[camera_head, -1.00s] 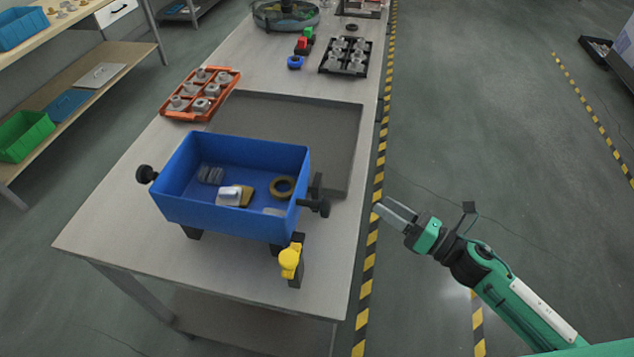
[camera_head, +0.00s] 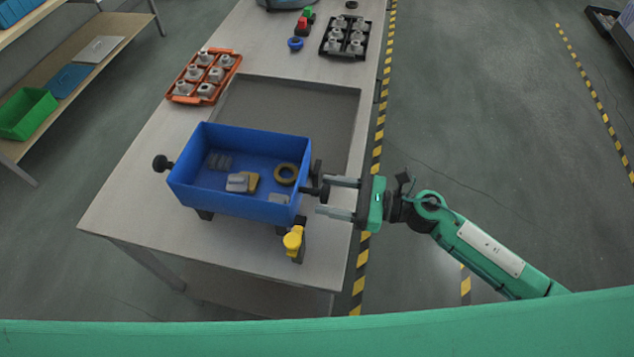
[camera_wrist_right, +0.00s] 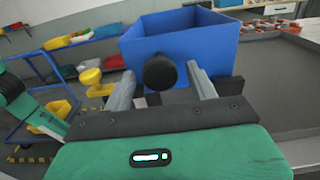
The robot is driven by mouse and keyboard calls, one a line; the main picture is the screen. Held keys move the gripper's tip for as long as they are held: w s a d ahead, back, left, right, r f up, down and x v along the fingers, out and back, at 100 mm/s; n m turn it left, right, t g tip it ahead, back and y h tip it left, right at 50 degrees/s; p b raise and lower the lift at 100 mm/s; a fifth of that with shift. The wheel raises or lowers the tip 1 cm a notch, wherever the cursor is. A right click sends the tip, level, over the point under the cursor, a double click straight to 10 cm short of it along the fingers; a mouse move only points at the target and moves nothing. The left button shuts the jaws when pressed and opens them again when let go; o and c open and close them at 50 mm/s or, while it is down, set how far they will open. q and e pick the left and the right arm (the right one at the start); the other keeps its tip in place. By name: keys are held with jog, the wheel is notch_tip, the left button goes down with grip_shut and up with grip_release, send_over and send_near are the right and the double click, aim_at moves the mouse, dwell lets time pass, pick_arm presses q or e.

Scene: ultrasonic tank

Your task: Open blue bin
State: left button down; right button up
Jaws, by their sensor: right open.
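The blue bin (camera_head: 190,184) stands on the near part of the table, open at the top with a few metal pieces and a brass ring (camera_head: 286,174) inside. It has a black knob (camera_head: 161,163) on its left side and another black knob (camera_head: 318,193) on its right side. My right gripper (camera_head: 337,197) is open, its two fingers on either side of the right knob. In the right wrist view the knob (camera_wrist_right: 160,72) sits between the open fingers (camera_wrist_right: 164,88), in front of the bin wall (camera_wrist_right: 205,45). Contact cannot be told. My left gripper is not in view.
A yellow-topped part (camera_head: 293,239) stands just below the bin's right corner. A grey recessed panel (camera_head: 335,108) lies behind the bin. An orange tray (camera_head: 204,77) and a black tray (camera_head: 345,37) hold metal parts farther back. The table's right edge is near my gripper.

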aim_at(317, 193)
jog(key=shift+p+x, duration=0.55)
jog(key=shift+x, duration=1.15)
grip_shut()
